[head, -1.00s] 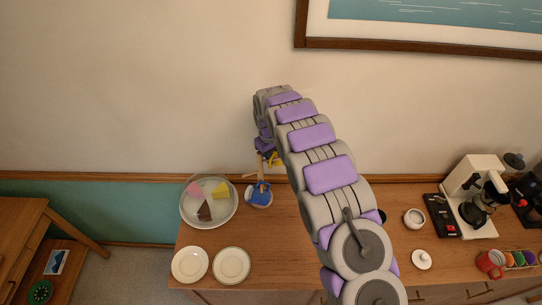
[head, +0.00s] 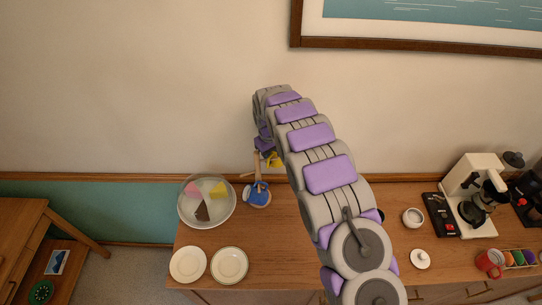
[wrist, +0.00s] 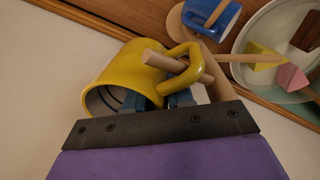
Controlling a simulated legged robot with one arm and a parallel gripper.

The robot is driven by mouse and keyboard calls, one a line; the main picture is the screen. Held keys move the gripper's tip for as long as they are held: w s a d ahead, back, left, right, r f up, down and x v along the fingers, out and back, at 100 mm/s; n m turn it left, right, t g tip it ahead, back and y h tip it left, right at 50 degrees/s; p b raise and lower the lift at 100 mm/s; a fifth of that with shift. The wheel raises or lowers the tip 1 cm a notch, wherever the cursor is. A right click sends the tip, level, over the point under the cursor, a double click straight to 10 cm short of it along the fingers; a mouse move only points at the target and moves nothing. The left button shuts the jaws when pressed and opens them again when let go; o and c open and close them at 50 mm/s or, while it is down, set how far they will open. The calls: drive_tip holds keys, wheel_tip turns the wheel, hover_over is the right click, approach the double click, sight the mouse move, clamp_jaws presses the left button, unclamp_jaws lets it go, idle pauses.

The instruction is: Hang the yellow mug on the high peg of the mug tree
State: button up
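The yellow mug (wrist: 128,76) is tilted in the wrist view, its opening toward the lower left. Its handle (wrist: 188,62) loops around a wooden peg of the mug tree (wrist: 216,84); the peg's end pokes out past the handle. My gripper (wrist: 165,100) is shut on the mug's wall by the rim, partly hidden by the mug. In the head view the yellow mug (head: 274,159) shows small beside the top of the mug tree (head: 258,168), under my gripper, which my arm mostly hides. A blue mug (head: 258,193) is low on the tree.
A round dish with cake slices (head: 231,216) stands left of the tree, close to it. Two plates (head: 188,264) (head: 229,265) lie in front. A coffee machine (head: 470,192) and red mug (head: 489,263) are far right. The wall is close behind.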

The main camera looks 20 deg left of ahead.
drive_tip(key=shift+s+a+f, duration=0.1)
drive_tip(key=shift+s+a, duration=0.2)
drive_tip(key=shift+s, duration=0.05)
wheel_tip(320, 180, up, 17)
drive_tip(key=b, duration=0.1)
drive_tip(key=shift+w+a+r, duration=0.2)
drive_tip(key=shift+a, duration=0.05)
idle(0.4)
